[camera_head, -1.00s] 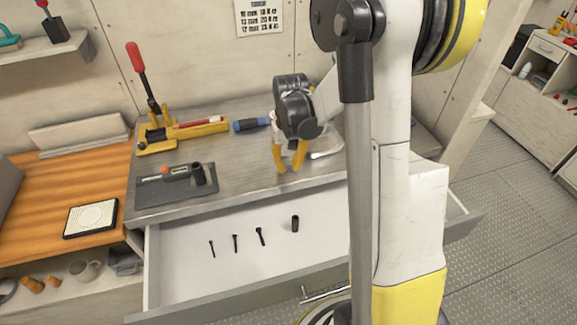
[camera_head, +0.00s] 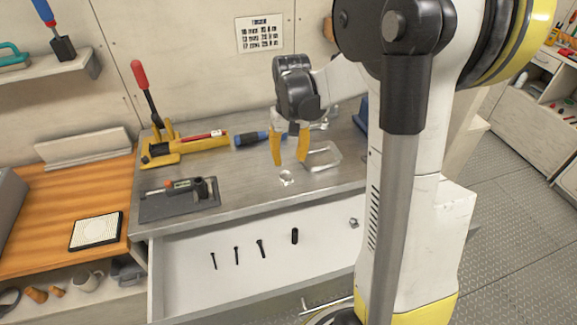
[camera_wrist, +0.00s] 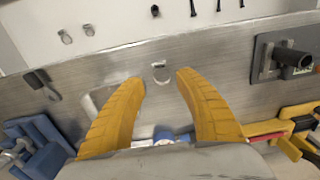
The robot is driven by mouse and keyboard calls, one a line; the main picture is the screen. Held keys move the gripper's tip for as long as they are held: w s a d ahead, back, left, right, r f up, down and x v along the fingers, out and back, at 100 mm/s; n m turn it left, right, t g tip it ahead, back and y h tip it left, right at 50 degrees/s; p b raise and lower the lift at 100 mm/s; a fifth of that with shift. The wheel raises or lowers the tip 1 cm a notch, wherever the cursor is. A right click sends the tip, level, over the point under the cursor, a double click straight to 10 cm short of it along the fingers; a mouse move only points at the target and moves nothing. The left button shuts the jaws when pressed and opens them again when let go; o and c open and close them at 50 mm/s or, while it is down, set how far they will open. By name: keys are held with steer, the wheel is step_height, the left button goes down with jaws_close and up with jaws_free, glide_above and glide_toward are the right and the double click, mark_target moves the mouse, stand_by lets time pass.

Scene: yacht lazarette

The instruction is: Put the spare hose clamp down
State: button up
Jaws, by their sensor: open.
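A small shiny metal ring, which looks like the hose clamp (camera_head: 286,178), rests on the grey bench top near its front edge. It also shows in the wrist view (camera_wrist: 161,73), just beyond the gap between my fingertips. My gripper (camera_head: 288,163) has two yellow fingers, spread apart with nothing between them. In the head view it hangs just above and behind the ring, apart from it. In the wrist view my fingers (camera_wrist: 159,77) point toward the bench's front edge.
The open white drawer (camera_head: 190,265) below holds several dark bolts or sockets and small metal rings (camera_wrist: 65,36). A clear tray (camera_head: 322,156) is right of my gripper. A dark tool holder (camera_head: 180,205) and a yellow red-handled press (camera_head: 165,152) stand left.

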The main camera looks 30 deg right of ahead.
steer(key=s+a+r+n+t, duration=0.3)
steer(key=s+a+r+t, duration=0.4)
steer(key=s+a+r, duration=0.4)
steer(key=s+a, duration=0.3)
steer(key=a, duration=0.1)
steer(key=shift+s, duration=0.1)
